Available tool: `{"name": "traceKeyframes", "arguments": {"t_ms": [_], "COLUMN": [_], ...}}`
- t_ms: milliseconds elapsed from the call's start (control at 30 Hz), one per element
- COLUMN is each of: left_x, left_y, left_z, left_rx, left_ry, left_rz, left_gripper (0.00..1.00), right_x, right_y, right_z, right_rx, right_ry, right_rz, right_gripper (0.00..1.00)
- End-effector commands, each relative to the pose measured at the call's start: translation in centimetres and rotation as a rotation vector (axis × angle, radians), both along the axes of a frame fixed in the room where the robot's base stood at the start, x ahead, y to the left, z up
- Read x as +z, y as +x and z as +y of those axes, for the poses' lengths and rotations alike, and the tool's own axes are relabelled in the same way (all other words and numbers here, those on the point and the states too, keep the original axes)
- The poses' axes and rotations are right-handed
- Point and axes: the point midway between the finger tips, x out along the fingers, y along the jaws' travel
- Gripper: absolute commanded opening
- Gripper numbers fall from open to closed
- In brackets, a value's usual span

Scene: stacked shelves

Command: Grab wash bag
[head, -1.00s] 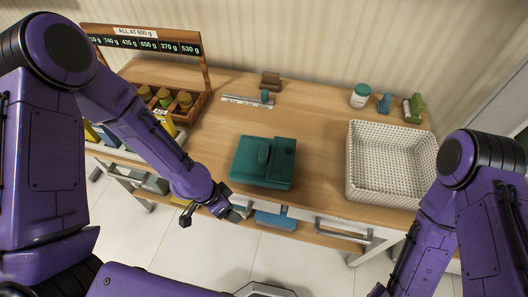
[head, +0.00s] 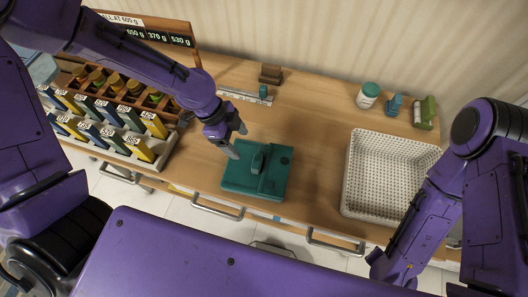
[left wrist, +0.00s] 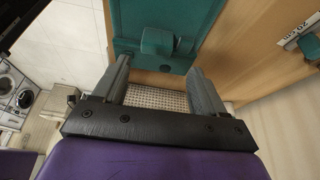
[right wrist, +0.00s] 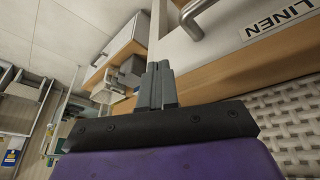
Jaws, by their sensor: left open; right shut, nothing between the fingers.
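A teal object (head: 258,170) with a raised block on top lies on the wooden counter; I cannot tell whether it is the wash bag. It also shows at the top of the left wrist view (left wrist: 165,20). Several small labelled packs in yellow, blue and green (head: 153,125) stand in a rack at the left. My left gripper (head: 238,142) is open and empty at the upper left edge of the teal object; contact is unclear. My right gripper (right wrist: 158,65) is shut and empty, low by the counter's front, near a drawer labelled LINEN.
A white woven basket (head: 347,200) stands on the right of the counter (head: 315,150). A white jar with a green lid (head: 368,95) and small green items (head: 424,112) stand behind it. A brown block (head: 270,74) sits at the back. Drawer handles (head: 218,208) stick out in front.

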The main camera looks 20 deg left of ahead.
Motion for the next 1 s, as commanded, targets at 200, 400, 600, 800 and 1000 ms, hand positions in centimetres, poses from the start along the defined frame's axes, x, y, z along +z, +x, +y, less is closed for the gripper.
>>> {"name": "traceKeyframes", "arguments": {"t_ms": [200, 400, 600, 800, 1000], "left_x": [-3.2, -5.3, -8.4, -9.7, -9.4], "left_y": [0.1, 0.3, 0.3, 0.3, 0.3], "left_z": [-1.8, -3.1, -4.7, -5.5, -5.4], "left_rx": [-0.013, -0.020, -0.021, -0.016, -0.015], "left_ry": [0.002, 0.001, 0.002, 0.000, 0.000], "left_rz": [0.006, 0.001, 0.001, 0.000, 0.001], "left_gripper": [0.71, 0.71, 0.71, 0.71, 0.55], "right_x": [0.0, -0.3, -3.4, -4.9, -4.6], "right_y": [-0.1, -0.1, -0.1, -0.1, -0.1], "right_z": [0.0, 0.0, 0.0, 0.0, 0.0], "right_rx": [0.000, 0.000, 0.000, 0.000, 0.000], "right_ry": [0.000, 0.000, 0.000, 0.000, 0.000], "right_rz": [0.001, 0.001, 0.001, 0.001, 0.001], "right_gripper": [0.00, 0.00, 0.00, 0.00, 0.00]}}
